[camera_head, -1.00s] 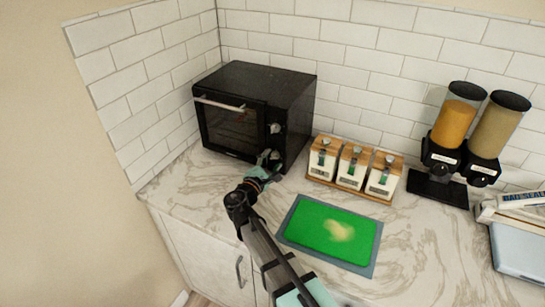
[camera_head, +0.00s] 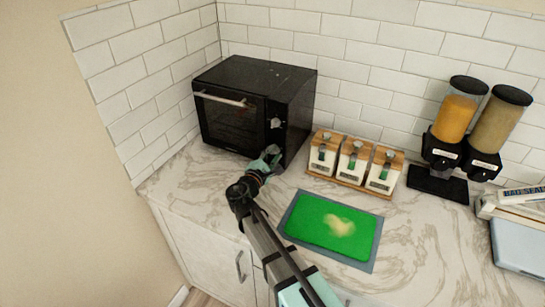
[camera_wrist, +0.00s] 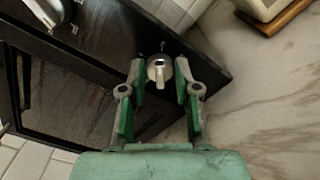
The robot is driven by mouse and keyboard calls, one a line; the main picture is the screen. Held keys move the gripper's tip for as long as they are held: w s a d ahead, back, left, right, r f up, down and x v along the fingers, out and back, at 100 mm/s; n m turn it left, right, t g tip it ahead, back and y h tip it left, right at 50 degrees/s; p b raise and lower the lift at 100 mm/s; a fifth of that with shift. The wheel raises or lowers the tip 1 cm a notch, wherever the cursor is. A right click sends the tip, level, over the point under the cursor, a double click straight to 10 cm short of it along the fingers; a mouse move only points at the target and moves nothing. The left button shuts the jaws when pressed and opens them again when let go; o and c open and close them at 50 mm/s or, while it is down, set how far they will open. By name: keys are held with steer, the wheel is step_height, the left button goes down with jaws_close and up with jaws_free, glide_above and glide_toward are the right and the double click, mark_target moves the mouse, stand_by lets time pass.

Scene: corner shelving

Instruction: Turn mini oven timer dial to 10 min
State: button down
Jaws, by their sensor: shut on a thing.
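The black mini oven (camera_head: 250,80) stands on the counter in the corner, its glass door closed. Its front right panel carries an upper dial (camera_head: 276,123), which also shows at the top left of the wrist view (camera_wrist: 47,12). A lower silver dial (camera_wrist: 159,70) sits between the green-padded fingers of my gripper (camera_wrist: 160,76), near the oven's lower corner. My gripper (camera_head: 270,158) is shut on this lower dial, and its raised grip points down in the wrist view. The dial markings are too small to read, and my gripper covers the lower dial in the head view.
Several white canisters (camera_head: 353,160) stand in a wooden rack right of the oven. A green cutting board (camera_head: 332,228) lies in front of them. Two cereal dispensers (camera_head: 462,130) stand further right. The tiled walls are close behind and left of the oven.

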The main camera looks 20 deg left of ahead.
steer(key=m+b, duration=0.1)
steer(key=b, duration=0.2)
steer(key=shift+f, duration=0.3)
steer(key=shift+r+b, duration=0.1)
steer(key=shift+b, duration=0.4)
steer(key=shift+r, duration=0.2)
steer(key=c, duration=0.9)
jaws_free()
steer(key=shift+o, duration=0.2)
steer(key=shift+s, duration=0.1)
steer(key=s+a, duration=0.1)
steer(key=s, duration=1)
steer(key=shift+s+a, duration=0.2)
steer(key=shift+s, duration=0.15)
